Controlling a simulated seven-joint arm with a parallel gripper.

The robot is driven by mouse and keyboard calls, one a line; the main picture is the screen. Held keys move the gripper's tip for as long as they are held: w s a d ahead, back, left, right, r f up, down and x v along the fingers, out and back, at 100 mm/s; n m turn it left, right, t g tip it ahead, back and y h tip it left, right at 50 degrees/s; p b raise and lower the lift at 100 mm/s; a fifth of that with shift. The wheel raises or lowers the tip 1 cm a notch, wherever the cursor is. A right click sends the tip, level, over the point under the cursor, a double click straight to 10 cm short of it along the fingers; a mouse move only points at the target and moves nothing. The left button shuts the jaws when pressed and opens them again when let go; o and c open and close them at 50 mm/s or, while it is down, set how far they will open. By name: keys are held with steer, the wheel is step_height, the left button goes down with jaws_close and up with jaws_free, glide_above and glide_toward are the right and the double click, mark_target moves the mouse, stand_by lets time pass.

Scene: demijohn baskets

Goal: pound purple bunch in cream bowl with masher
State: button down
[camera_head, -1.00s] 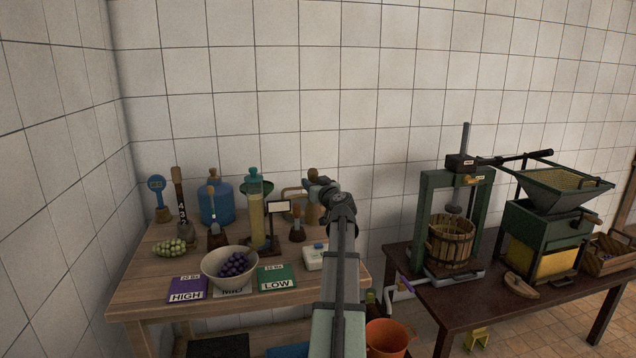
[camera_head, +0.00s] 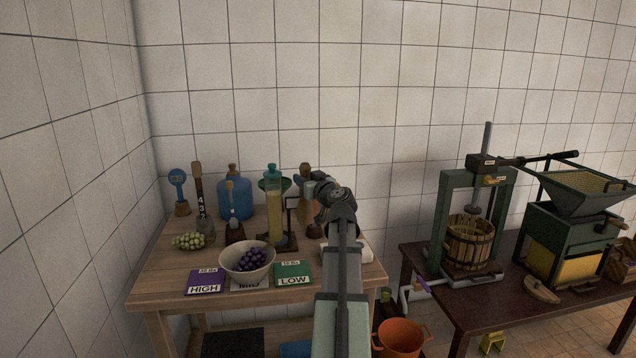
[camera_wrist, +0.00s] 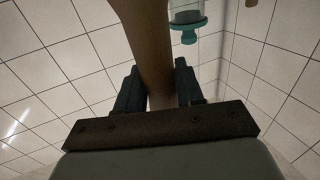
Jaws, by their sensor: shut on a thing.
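The cream bowl (camera_head: 247,274) stands near the front of the wooden table in the head view. The purple bunch (camera_head: 252,258) lies inside it. My gripper (camera_head: 314,190) is above the table, to the right of and behind the bowl. In the wrist view my gripper (camera_wrist: 158,80) is shut on a smooth wooden shaft (camera_wrist: 148,40), which looks like the masher's handle. Its brown top (camera_head: 305,169) shows just above my gripper in the head view. My arm hides part of it, and I cannot clearly see its lower end.
Purple HIGH card (camera_head: 205,283) and green LOW card (camera_head: 294,276) flank the bowl. A green bunch (camera_head: 188,241) lies left. A yellow-filled cylinder (camera_head: 275,215) and blue demijohn (camera_head: 236,200) stand behind. A press (camera_head: 469,240) stands on the dark table at right.

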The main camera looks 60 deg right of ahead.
steer(key=w+a+r+n+y, duration=0.2)
steer(key=w+a+y, duration=0.1)
steer(key=a, duration=0.6)
steer(key=w+a+r+n+t+y, duration=0.1)
steer(key=w+a+r+n+y, duration=0.1)
steer(key=w+a, duration=0.3)
steer(key=a+r+y, duration=0.1)
steer(key=a, duration=0.3)
steer(key=shift+w+t, duration=0.3)
steer(key=shift+w, duration=0.05)
steer(key=shift+f, duration=0.1)
steer(key=shift+f, duration=2.2)
steer(key=shift+f, duration=2.7)
steer(key=shift+r, duration=2.05)
